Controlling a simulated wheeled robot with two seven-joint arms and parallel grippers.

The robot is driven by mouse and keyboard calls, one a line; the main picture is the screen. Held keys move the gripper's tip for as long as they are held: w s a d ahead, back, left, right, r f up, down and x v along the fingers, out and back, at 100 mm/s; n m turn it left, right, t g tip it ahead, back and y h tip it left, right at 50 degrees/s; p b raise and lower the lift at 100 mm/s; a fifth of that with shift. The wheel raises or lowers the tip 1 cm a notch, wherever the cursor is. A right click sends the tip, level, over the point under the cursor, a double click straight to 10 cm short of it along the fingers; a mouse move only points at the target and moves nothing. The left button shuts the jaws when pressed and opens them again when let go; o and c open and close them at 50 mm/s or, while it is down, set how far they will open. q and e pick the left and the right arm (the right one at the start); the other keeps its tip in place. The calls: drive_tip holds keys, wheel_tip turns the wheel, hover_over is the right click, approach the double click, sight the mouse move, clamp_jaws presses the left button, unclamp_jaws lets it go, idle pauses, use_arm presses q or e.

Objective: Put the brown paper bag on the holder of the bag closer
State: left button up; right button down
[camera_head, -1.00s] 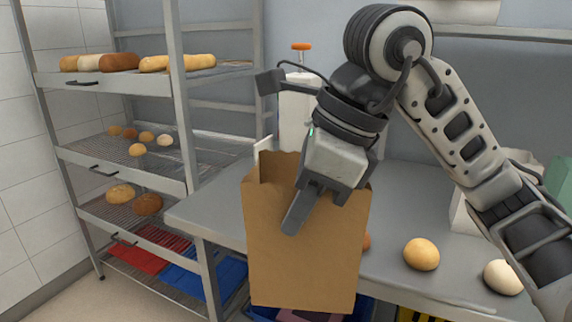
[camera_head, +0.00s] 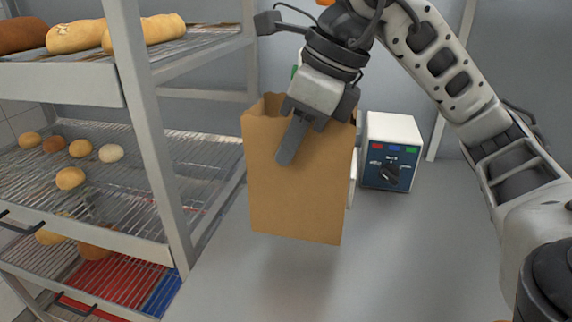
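The brown paper bag (camera_head: 300,195) is upright, its jagged open mouth at the top, and hangs a little above the grey table. My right gripper (camera_head: 290,140) is shut on the bag's near wall by the rim, with one dark finger lying down the outside; the other finger is hidden inside. A white box with a blue front (camera_head: 390,155), a black dial and coloured labels stands behind the bag to the right. I cannot tell whether it is the bag closer. No holder is clearly seen; the bag hides what is behind it. My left gripper is out of view.
A metal rack (camera_head: 150,140) with bread and rolls stands close on the left, its post near the bag. The grey table (camera_head: 400,260) is clear in front and to the right. A white edge shows behind the bag's right side.

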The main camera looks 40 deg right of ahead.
drive_tip(key=w+d+p, duration=0.4)
drive_tip(key=w+d, duration=0.9)
drive_tip(key=d, duration=0.3)
wheel_tip(320, 180, down, 7)
drive_tip(key=shift+a+b, duration=0.2)
drive_tip(key=shift+b, duration=0.2)
drive_tip(key=shift+s, duration=0.1)
drive_tip(key=c, duration=2.1)
unclamp_jaws()
drive_tip(key=shift+f, duration=0.1)
drive_tip(key=o, duration=0.4)
